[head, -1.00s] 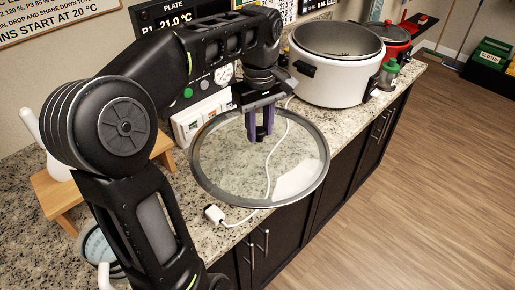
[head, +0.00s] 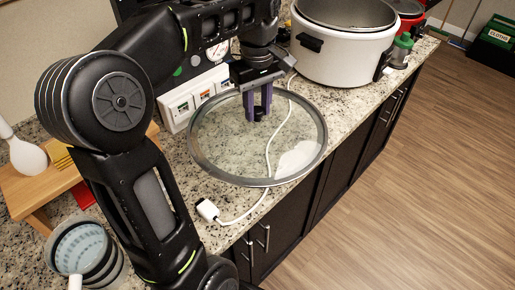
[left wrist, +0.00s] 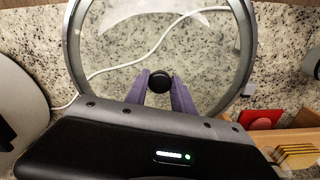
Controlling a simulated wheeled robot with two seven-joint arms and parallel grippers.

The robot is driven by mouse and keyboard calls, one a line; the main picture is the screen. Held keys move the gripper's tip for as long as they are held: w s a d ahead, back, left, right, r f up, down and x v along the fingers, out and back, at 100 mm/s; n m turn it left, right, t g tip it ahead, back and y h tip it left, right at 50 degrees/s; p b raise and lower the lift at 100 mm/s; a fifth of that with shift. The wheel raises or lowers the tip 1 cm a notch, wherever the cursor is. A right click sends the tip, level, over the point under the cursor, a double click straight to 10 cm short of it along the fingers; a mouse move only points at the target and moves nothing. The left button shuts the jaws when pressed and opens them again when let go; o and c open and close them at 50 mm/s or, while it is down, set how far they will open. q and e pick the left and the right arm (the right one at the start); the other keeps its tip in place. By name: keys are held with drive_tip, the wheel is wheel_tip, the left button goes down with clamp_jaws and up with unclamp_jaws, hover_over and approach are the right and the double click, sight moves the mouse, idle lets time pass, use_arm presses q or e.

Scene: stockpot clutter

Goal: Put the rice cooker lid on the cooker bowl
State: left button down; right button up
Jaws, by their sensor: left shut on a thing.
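The rice cooker lid is a round clear glass disc with a grey rim (head: 205,172). My left gripper (head: 259,115) is shut on its dark centre knob and holds the lid roughly level over the counter. In the left wrist view the black knob (left wrist: 160,81) sits between the purple fingers, with the glass beyond. The white cooker bowl (head: 345,62) stands open at the back right, apart from the lid, its grey inside showing. My right gripper is not in view.
A white cable with a plug (head: 207,209) lies under and beside the lid. A wooden stand (head: 35,190) with a white scoop (head: 27,157) and stacked cups (head: 82,250) are at left. A red pot (head: 408,20) and green-topped bottle (head: 401,50) stand beyond the cooker.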

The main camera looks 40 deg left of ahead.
sight(258, 119)
use_arm(q)
wheel_tip(258, 119, down, 2)
drive_tip(key=shift+b, duration=0.6)
drive_tip(key=shift+f, duration=1.85)
drive_tip(key=shift+f, duration=0.1)
wheel_tip(258, 119, down, 3)
drive_tip(key=shift+r+p, duration=0.1)
drive_tip(key=shift+p, duration=0.3)
drive_tip(key=shift+f, duration=0.35)
drive_tip(key=shift+f, duration=0.1)
drive_tip(key=c, duration=1.1)
unclamp_jaws()
drive_tip(key=shift+f, duration=0.1)
